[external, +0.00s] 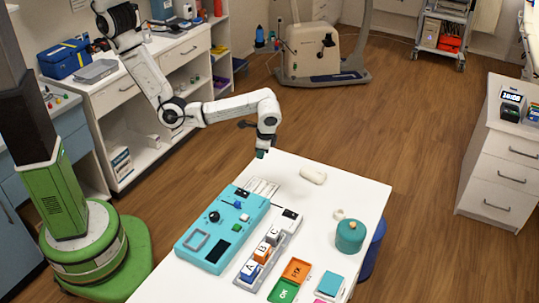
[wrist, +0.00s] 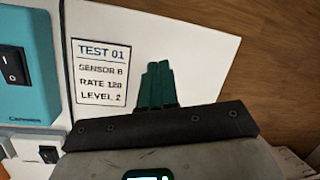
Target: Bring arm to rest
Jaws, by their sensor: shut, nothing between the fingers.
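My arm reaches from the upper left toward the white table (external: 348,188), and its elbow is bent. My gripper (external: 261,153) points down near the table's far left corner. In the wrist view my gripper's green fingers (wrist: 159,85) are together with nothing between them. The gripper looks a little above the table; the exact gap cannot be told.
A teal device (external: 222,228) lies near the gripper. A tray of lettered blocks (external: 262,259), a white cylinder (external: 313,175), a teal canister (external: 350,236) and coloured cards (external: 297,270) are on the table. A shelf unit (external: 120,100) stands behind my arm. Wooden floor (external: 410,130) is free to the right.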

